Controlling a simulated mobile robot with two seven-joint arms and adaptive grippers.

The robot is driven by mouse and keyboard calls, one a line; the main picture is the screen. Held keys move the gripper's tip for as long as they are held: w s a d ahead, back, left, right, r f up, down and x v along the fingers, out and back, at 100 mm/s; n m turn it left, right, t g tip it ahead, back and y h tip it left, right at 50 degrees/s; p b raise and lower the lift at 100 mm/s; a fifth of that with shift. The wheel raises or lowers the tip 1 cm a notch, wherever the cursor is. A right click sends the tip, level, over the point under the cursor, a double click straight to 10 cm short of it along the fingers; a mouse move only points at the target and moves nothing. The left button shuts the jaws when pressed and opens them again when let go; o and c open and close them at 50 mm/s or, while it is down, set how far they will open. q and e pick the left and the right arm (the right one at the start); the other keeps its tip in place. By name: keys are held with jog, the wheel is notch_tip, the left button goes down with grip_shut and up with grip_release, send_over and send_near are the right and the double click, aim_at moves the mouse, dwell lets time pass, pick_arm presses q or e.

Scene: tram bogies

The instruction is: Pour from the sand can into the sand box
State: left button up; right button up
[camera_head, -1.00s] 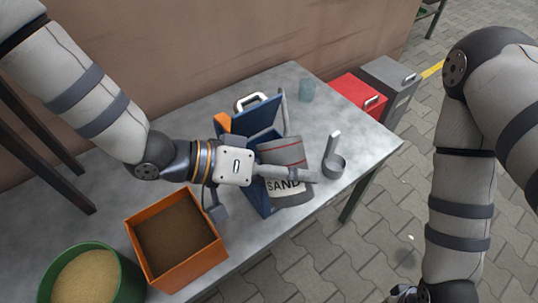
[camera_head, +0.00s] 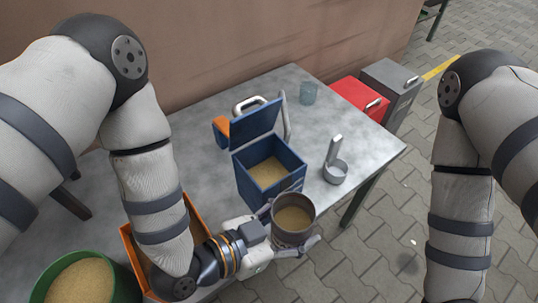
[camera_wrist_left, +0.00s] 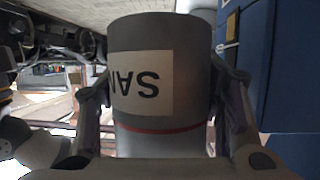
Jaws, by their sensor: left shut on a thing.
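The sand can (camera_head: 292,222) is a grey cylinder with sand inside, seen from above in the head view. My left gripper (camera_head: 290,236) is shut around its side and holds it roughly upright near the table's front edge. The left wrist view shows the can (camera_wrist_left: 158,60) between the fingers, with a partly visible, upside-down white label and a red stripe. The blue sand box (camera_head: 268,190) stands just behind and left of the can, its lid raised, with sand inside. The can's mouth is apart from the box's opening. My right gripper is out of view.
A small grey cup with an upright handle (camera_head: 335,170) stands right of the box. An orange bin (camera_head: 128,240), partly behind my left arm, and a green tub of sand (camera_head: 125,285) are at left. Red and grey boxes stand beyond the table.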

aim_at(297, 214)
pick_arm(q)
jog(key=shift+f, duration=0.35)
notch_tip(297, 214, up, 4)
jog(key=shift+r+p, duration=0.25)
jog(key=shift+p, duration=0.45)
jog(key=shift+r, duration=0.25)
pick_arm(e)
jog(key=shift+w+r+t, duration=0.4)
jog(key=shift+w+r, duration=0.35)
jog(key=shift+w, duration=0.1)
